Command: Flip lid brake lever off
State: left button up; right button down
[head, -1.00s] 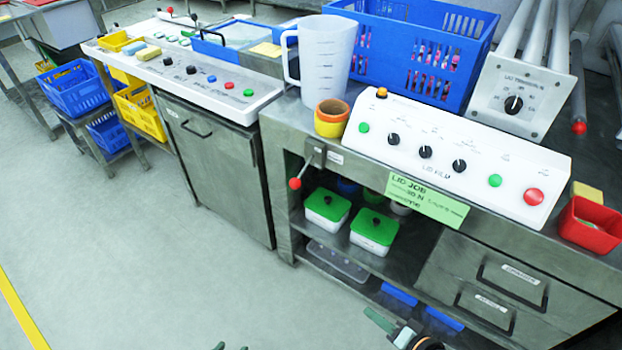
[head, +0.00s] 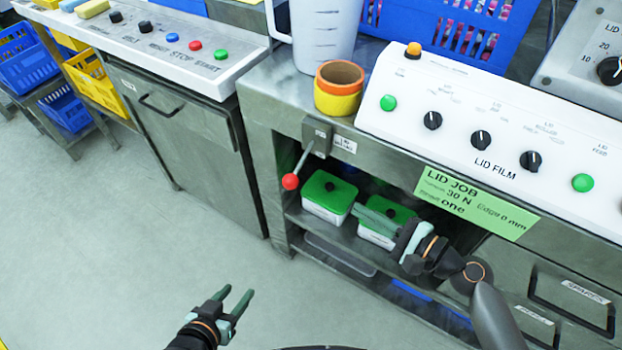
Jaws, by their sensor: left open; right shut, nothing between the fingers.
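The lid brake lever (head: 304,157) is a thin metal rod with a red ball knob (head: 291,181). It slants down and left from a grey bracket (head: 317,134) on the bench's front edge, beside a small white label (head: 345,144) too small to read. My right gripper (head: 358,214) is shut and empty, in front of the lower shelf, to the right of and below the knob, apart from it. My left gripper (head: 238,300) is open and empty over the floor, below and left of the lever.
Green-lidded containers (head: 328,197) stand on the shelf under the bench. Above are a yellow-orange ring (head: 339,88), a white jug (head: 322,40) and the white LID FILM panel (head: 470,115). A green LID JOB card (head: 475,203) hangs in front. The floor at left is clear.

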aim_at(300, 165)
pick_arm(q)
jog(key=shift+s+r+p, duration=0.25)
jog(key=shift+p, duration=0.4)
pick_arm(e)
jog(key=w+a, duration=0.6)
jog(key=a, duration=0.3)
jog(key=shift+a+r, duration=0.4)
jog(key=shift+r, duration=0.05)
pick_arm(q)
jog(key=shift+d+r+p, duration=0.15)
jog(key=shift+r+p, duration=0.6)
jog(key=shift+p, duration=0.15)
pick_arm(e)
jog(key=shift+s+a+r+m, duration=0.1)
jog(key=shift+s+r+m, duration=0.1)
jog(key=shift+r+m, duration=0.1)
